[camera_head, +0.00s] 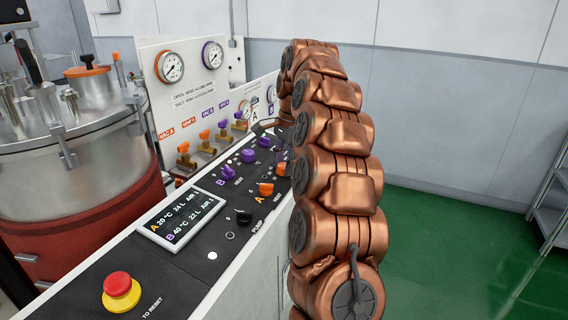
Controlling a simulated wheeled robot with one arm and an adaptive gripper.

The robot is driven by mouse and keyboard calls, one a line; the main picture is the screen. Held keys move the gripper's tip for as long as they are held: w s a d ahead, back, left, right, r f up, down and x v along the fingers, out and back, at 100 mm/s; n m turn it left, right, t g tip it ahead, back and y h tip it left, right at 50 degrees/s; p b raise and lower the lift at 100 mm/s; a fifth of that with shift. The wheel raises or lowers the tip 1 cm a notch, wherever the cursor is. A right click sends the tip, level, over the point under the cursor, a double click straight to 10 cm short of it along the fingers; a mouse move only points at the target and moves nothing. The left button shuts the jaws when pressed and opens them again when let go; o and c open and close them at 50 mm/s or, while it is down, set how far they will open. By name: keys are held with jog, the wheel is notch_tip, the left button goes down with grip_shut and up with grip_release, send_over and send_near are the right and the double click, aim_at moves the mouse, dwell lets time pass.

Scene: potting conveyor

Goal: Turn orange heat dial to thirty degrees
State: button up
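The orange dial nearest the letter A (265,188) on the black control panel is likely the heat dial; its small label is hard to read. A second orange dial (281,169) sits farther along the same row, close to my arm. The display (181,218) reads A 20 °C, 24 L, AIR 1 and B 40 °C, 22 L, AIR 1. My copper arm arches up along the panel's right side. My gripper (268,126) seems to be the dark part at the panel's far end, mostly hidden by my arm. Its fingers are not clear, and I see no contact with the orange dials.
Purple dials (228,172) line the panel's B row. A black switch (243,216) and a red stop button (117,285) are nearer. Valves and gauges (169,67) stand behind, a steel tank (75,165) at left. Green floor (450,240) is clear at right, before a shelf (550,210).

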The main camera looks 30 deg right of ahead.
jog(key=shift+o, duration=1.3)
jog(key=shift+n+p, duration=0.3)
